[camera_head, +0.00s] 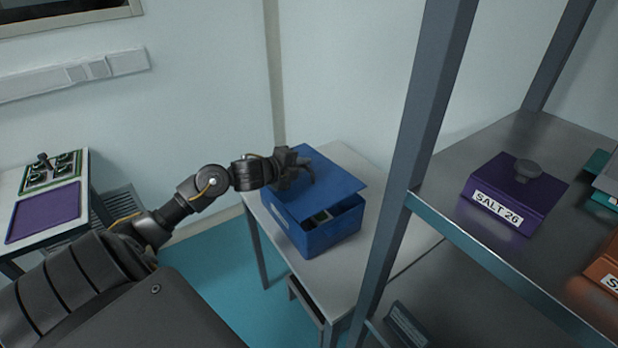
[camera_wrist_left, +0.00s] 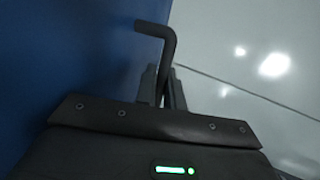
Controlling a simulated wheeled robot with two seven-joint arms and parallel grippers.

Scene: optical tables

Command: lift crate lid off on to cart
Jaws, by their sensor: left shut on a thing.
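The blue crate (camera_head: 335,235) stands on a grey-white table in the middle of the head view. Its flat blue lid (camera_head: 338,182) sits over it, apart from the rim at the front right, where a dark gap shows some of the contents. My left gripper (camera_head: 300,172) is over the lid's far left part. In the left wrist view, its fingers (camera_wrist_left: 163,90) are shut on a dark bent handle (camera_wrist_left: 158,32), with the blue lid (camera_wrist_left: 60,60) filling the left side. The handle is mostly hidden in the head view. My right gripper is not in view.
A stand or cart (camera_head: 22,243) at the left bears a purple mat (camera_head: 45,212) and a green-edged tray (camera_head: 52,170). A shelf rack's grey post (camera_head: 415,120) rises close to the right of the crate. The shelf holds a purple box labelled SALT 26 (camera_head: 515,192).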

